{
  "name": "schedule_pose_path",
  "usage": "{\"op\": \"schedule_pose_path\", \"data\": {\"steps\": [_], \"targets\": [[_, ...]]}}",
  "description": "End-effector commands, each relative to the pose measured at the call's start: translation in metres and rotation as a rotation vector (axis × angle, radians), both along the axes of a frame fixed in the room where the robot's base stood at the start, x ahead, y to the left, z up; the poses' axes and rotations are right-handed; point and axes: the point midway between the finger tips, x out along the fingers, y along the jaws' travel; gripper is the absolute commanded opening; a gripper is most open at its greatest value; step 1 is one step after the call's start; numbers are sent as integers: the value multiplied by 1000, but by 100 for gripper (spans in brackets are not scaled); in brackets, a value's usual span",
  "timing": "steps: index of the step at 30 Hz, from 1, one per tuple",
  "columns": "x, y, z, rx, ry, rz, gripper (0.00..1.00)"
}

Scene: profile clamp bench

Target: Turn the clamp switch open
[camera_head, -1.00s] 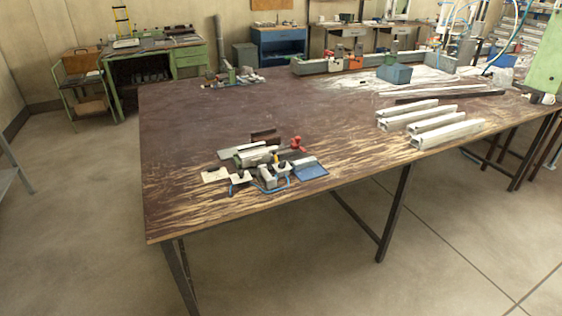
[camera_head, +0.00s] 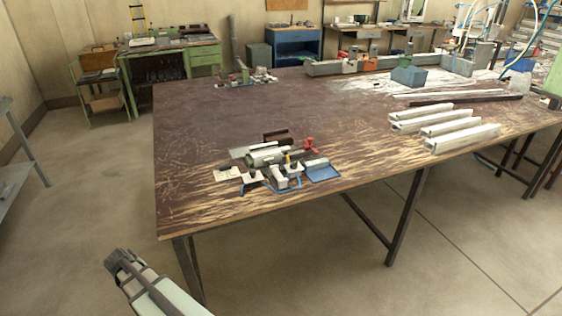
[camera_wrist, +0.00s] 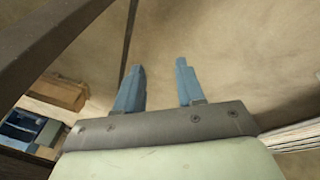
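The clamp fixture (camera_head: 265,157) sits near the front edge of the brown worktable. It has a grey-green body, a red knob-like part (camera_head: 310,144) at its right and a blue plate (camera_head: 322,174) at its front right. Which part is the clamp switch is too small to tell. My gripper (camera_wrist: 158,85) shows two blue fingers apart with nothing between them in the wrist view. In the head view my arm's end (camera_head: 125,262) is at the bottom left, below and in front of the table, well away from the clamp.
The worktable (camera_head: 200,130) has several pale metal profiles (camera_head: 445,130) at its right. A blue-grey box (camera_head: 409,75) and long rails lie at the back. The left middle of the tabletop is clear. A table leg (camera_head: 188,270) stands near my arm.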

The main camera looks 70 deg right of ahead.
Motion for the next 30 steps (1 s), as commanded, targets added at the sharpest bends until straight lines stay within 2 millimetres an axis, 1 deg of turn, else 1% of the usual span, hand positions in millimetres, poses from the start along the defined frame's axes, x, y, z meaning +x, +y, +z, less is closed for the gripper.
{"op": "schedule_pose_path", "data": {"steps": [1, 3, 5, 9, 11, 12, 14, 15, 17, 18, 19, 20, 22, 24, 26, 27, 29, 30], "targets": [[15, -15, 18, -20, -34, -12, 38], [29, -32, 40, -44, -74, -23, 38], [41, -48, 61, -65, -107, -35, 38], [64, -84, 110, -118, -186, -62, 38], [73, -99, 133, -142, -218, -73, 38], [78, -109, 149, -158, -240, -81, 38], [85, -125, 172, -182, -273, -93, 38], [89, -135, 188, -198, -293, -100, 38], [93, -151, 212, -223, -324, -115, 38], [95, -162, 228, -237, -343, -128, 38], [95, -172, 240, -247, -356, -141, 38], [93, -182, 251, -256, -367, -159, 38], [82, -213, 277, -270, -387, -223, 38], [62, -242, 290, -264, -387, -303, 38], [43, -263, 296, -252, -382, -374, 38], [29, -278, 300, -243, -377, -423, 38], [9, -298, 306, -231, -370, -496, 38], [-5, -311, 310, -222, -367, -544, 38]]}}
